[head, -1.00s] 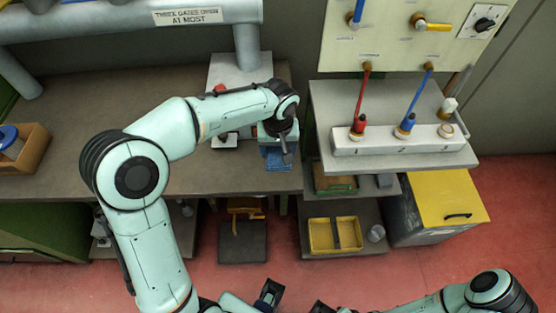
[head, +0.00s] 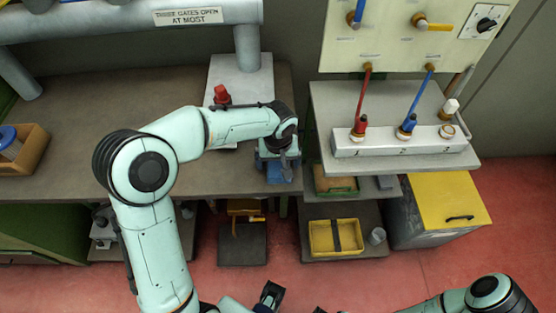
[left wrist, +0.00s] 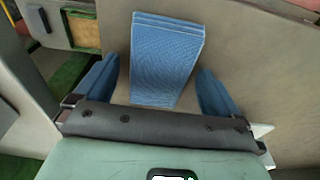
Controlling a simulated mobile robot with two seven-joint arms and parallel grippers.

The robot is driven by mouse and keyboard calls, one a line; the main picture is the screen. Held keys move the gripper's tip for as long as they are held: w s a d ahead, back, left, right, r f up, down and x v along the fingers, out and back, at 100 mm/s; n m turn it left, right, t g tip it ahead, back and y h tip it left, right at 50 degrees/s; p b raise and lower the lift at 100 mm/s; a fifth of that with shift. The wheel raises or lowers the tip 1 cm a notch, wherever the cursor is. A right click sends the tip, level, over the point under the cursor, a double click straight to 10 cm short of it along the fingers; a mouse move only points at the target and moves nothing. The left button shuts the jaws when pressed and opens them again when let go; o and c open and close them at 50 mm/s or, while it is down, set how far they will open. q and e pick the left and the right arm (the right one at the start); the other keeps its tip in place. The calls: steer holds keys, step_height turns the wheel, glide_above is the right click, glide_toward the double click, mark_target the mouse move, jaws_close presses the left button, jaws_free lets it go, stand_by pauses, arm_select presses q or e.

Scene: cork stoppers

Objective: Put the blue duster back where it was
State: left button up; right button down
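The blue duster (head: 279,173) is a folded blue cloth lying flat near the front edge of the brown bench. In the left wrist view the duster (left wrist: 167,60) shows its stacked folds, lying ahead of and between the fingers. My left gripper (head: 277,166) is over the duster. In the left wrist view my left gripper (left wrist: 157,88) has its two blue-padded fingers wide apart, with a gap on each side of the cloth. In the head view the gripper partly hides the duster.
The brown bench (head: 100,135) has a red object (head: 221,94) on a grey plate behind my left arm. To the right stands a shelf with a white block (head: 370,145) holding red and blue handles. A yellow tray (head: 318,237) sits lower down. An orange-brown box (head: 35,150) is far left.

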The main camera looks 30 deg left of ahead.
mark_target(278, 168)
arm_select(q)
steer(key=shift+r, duration=0.15)
step_height(278, 168, up, 12)
steer(key=s+p, duration=0.1)
steer(key=shift+d+p, duration=0.3)
steer(key=shift+d, duration=0.1)
steer(key=shift+s, duration=0.15)
stand_by(0.4)
